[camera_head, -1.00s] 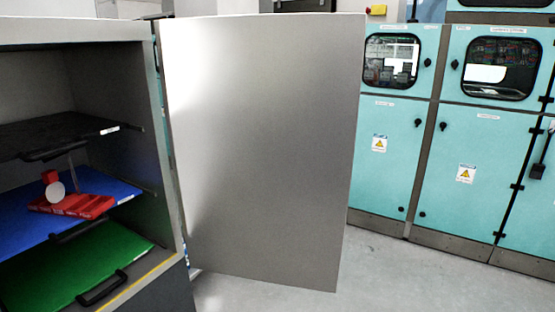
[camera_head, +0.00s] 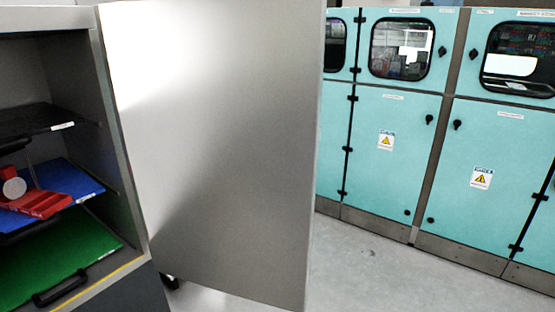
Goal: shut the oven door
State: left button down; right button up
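The oven (camera_head: 127,160) stands at the left of the head view with its front open. Its door (camera_head: 215,150) is a large plain grey metal panel, swung wide open to the right of the opening. Inside are a black tray (camera_head: 45,121), a blue tray (camera_head: 85,185) and a green tray (camera_head: 70,255) on separate levels. A red object (camera_head: 42,203) with a pale round part lies on the blue tray. Neither of my grippers shows in the view.
Turquoise cabinets (camera_head: 390,150) with dark windows, latches and warning labels line the back and right. Bare grey floor (camera_head: 370,265) lies between the door and the cabinets. A small dark foot or caster (camera_head: 171,282) shows below the door's left side.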

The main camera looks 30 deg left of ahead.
aim_at(217, 104)
jog(key=i+l+z, duration=0.25)
jog(key=i, duration=0.2)
jog(key=i+l+z, duration=0.15)
jog(key=i+z, duration=0.15)
jog(key=i, duration=0.15)
jog(key=i+u, duration=0.2)
jog(key=u, duration=0.15)
jog(key=i+u, duration=0.35)
jog(key=l+u, duration=0.15)
jog(key=u, duration=0.2)
jog(key=i+u, duration=0.15)
jog(key=u, duration=0.3)
jog(key=i+u, duration=0.2)
jog(key=u, duration=0.3)
jog(key=i+l+u, duration=0.1)
jog(key=u, duration=0.35)
jog(key=i+l+u, duration=0.15)
jog(key=u, duration=0.35)
jog(key=i+l+u, duration=0.1)
jog(key=u, duration=0.35)
jog(key=i+l+u, duration=0.15)
jog(key=l+u, duration=0.25)
jog(key=i+l+u, duration=0.15)
jog(key=u, duration=0.3)
jog(key=k+l, duration=0.05)
jog(key=l, duration=0.05)
